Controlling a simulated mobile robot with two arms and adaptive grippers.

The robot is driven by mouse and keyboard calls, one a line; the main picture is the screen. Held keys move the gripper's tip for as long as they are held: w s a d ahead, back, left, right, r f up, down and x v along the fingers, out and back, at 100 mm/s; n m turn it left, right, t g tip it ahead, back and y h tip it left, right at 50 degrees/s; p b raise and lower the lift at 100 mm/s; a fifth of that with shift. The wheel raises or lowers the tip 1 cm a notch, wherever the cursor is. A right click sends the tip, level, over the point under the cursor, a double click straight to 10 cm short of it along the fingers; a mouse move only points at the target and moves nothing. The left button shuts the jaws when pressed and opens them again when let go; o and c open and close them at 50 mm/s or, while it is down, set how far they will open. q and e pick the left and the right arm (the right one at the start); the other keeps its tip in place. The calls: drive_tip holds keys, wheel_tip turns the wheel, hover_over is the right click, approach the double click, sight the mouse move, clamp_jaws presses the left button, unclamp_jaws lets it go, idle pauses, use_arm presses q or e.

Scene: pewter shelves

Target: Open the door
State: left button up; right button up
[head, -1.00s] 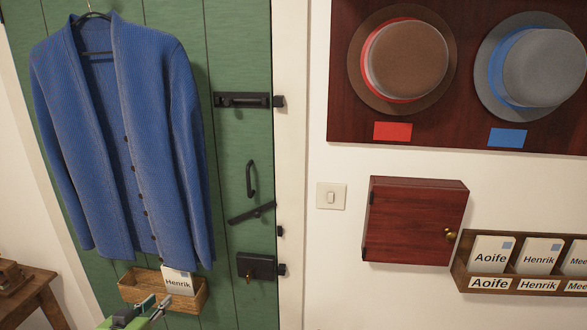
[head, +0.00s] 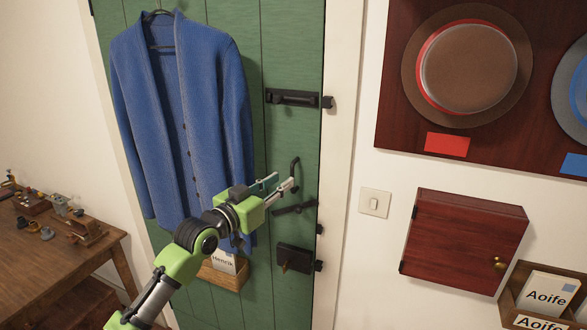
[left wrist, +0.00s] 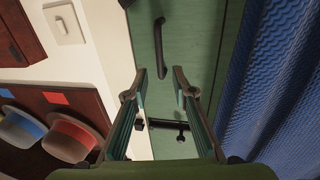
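The green plank door (head: 228,40) stands shut in its white frame. Its black pull handle (head: 295,172) is on the right side and also shows in the left wrist view (left wrist: 172,48). A black bolt (head: 292,98) is above it, a slanted black latch bar (head: 294,208) just below, and a black lock box (head: 296,258) with a brass-coloured key lower down. My left gripper (head: 285,181) is close to the handle, just left of it in the head view. Its fingers are apart with nothing between them in the left wrist view (left wrist: 158,70). My right gripper is out of view.
A blue cardigan (head: 205,100) hangs on the door, left of the handle. A table (head: 60,255) with small items stands left. A red-brown cabinet (head: 464,240) and hat board (head: 392,150) are on the right wall.

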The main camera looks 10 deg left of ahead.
sight(291, 174)
use_arm(q)
drive_tip(key=p+x, duration=0.1)
drive_tip(key=x, duration=0.4)
drive_tip(key=shift+p+x, duration=0.3)
drive_tip(key=shift+x, duration=0.45)
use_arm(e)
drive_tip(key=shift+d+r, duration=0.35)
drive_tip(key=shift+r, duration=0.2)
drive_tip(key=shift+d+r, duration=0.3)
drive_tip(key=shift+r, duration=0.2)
use_arm(q)
clamp_jaws()
